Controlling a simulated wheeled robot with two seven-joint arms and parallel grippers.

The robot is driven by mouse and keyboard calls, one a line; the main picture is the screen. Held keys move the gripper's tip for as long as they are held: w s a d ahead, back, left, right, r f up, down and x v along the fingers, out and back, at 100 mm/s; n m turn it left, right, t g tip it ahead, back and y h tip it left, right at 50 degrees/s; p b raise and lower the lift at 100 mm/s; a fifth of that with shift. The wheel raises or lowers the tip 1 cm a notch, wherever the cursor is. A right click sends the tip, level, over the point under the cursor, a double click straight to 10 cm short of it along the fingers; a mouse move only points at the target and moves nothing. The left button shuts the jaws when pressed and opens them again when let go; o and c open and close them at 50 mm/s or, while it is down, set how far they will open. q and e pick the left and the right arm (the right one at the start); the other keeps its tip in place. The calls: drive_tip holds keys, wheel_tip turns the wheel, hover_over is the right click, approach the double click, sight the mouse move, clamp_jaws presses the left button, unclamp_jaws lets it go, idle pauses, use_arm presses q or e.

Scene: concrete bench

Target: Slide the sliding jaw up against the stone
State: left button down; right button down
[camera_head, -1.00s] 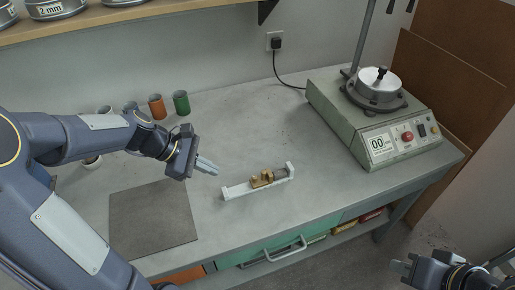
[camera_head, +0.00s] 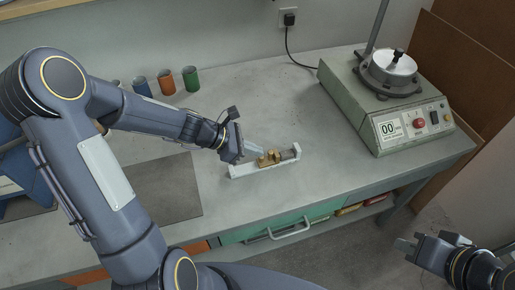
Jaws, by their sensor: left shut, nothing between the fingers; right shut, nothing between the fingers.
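The white measuring rail (camera_head: 244,171) lies on the bench, with an upright end at its right. The brass-coloured sliding jaw (camera_head: 269,159) sits on the rail right of its middle. The grey-brown stone (camera_head: 287,155) lies between the jaw and the right upright end; whether jaw and stone touch I cannot tell. My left gripper (camera_head: 258,152) is shut and empty, its tips just left of the sliding jaw, partly over the rail; contact cannot be told. My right gripper (camera_head: 405,247) is shut and empty at the lower right, off the bench.
A dark square mat (camera_head: 165,190) lies left of the rail. Orange (camera_head: 166,82) and green (camera_head: 191,79) cups stand at the back left. A green machine (camera_head: 365,110) with a round metal pot stands at the right. The bench behind the rail is clear.

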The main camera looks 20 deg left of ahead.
use_arm(q)
drive_tip(key=shift+w+d, duration=0.25)
drive_tip(key=shift+d, duration=0.25)
drive_tip(key=shift+f, duration=0.1)
drive_tip(key=shift+w+d, duration=0.3)
drive_tip(key=shift+d, duration=0.3)
drive_tip(key=shift+a, duration=0.1)
